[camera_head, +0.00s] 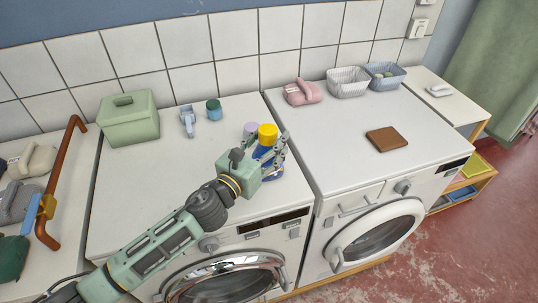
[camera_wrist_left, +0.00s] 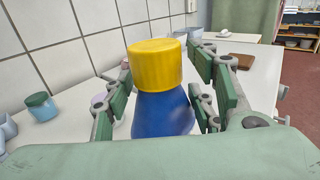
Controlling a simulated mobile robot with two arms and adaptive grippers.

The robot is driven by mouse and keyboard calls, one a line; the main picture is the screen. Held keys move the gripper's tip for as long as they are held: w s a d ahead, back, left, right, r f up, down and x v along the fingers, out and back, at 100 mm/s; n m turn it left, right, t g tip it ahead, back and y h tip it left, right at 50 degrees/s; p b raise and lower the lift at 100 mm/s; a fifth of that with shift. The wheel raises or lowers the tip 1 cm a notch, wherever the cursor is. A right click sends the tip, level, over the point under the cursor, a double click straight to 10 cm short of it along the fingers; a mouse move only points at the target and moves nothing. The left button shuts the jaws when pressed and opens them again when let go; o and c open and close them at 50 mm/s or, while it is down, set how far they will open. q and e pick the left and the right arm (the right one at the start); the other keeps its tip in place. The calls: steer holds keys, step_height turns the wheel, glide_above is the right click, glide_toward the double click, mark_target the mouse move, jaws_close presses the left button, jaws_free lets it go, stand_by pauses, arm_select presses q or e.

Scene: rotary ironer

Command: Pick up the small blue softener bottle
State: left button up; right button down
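A blue bottle with a yellow cap (camera_head: 268,134) stands upright near the front right of the left machine's top. It fills the middle of the left wrist view (camera_wrist_left: 163,112). My left gripper (camera_head: 279,148) is at the bottle, with its fingers on either side of it. In the left wrist view the fingers (camera_wrist_left: 163,92) are spread, and narrow gaps show beside the bottle. The bottle's lower part is hidden behind the gripper's palm. My right gripper is not in view.
A lilac-capped item (camera_head: 250,128) stands close behind the bottle. A green box (camera_head: 128,121), a light blue item (camera_head: 187,121) and a teal jar (camera_head: 214,110) stand farther left. The right machine holds a brown folded item (camera_head: 386,139), a pink item (camera_head: 303,93) and two baskets (camera_head: 348,83).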

arm_select(q)
steer(key=shift+a, duration=0.1)
jaws_close()
steer(key=shift+r, duration=0.1)
stand_by(0.5)
